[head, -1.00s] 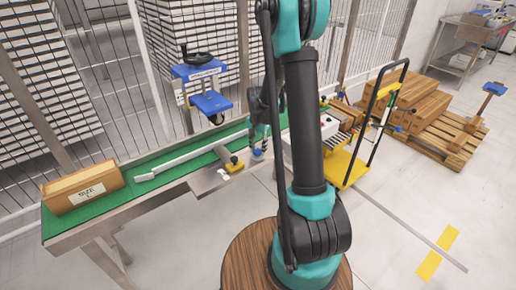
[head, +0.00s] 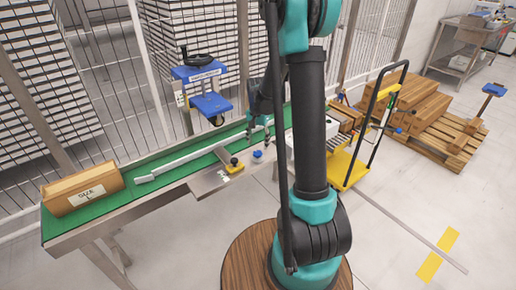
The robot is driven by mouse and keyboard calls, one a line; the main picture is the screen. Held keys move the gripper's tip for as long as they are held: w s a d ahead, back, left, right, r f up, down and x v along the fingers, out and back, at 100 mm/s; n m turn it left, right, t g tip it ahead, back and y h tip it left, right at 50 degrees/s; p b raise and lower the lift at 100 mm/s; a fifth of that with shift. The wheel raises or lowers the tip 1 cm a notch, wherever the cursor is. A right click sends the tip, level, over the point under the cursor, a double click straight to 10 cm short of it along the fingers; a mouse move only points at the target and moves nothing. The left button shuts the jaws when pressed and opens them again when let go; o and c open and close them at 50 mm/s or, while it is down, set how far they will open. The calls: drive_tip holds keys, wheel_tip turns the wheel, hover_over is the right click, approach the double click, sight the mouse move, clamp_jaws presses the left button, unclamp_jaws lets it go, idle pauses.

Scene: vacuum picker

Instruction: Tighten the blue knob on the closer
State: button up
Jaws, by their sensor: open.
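A blue knob (head: 257,156) sits low at the front edge of the green-topped bench, beside a metal plate. It shows clear of my gripper. A blue machine (head: 208,90) with a black handwheel on top stands behind the bench; I cannot tell for sure whether this is the closer. My arm hides part of the bench to the right.
The green bench (head: 110,209) carries a cardboard box (head: 83,189) and a long grey bar (head: 188,159). A yellow block with a black knob (head: 234,166) sits on the metal plate (head: 208,181). A yellow trolley (head: 344,172) and a loaded pallet (head: 448,140) stand at right.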

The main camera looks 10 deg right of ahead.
sight(258, 152)
wheel_tip(258, 152, up, 8)
drive_tip(key=shift+s+f, duration=0.1)
idle(0.4)
drive_tip(key=s+f+n+t, duration=0.1)
drive_tip(key=s+n, duration=0.3)
drive_tip(key=s, duration=0.8)
drive_tip(key=s+d+f+n+t, duration=0.1)
drive_tip(key=s+f+n+t, duration=0.1)
drive_tip(key=s, duration=1)
drive_tip(key=shift+s+f+n+t, duration=0.3)
drive_tip(key=shift+n+t, duration=0.3)
drive_tip(key=shift+n, duration=0.4)
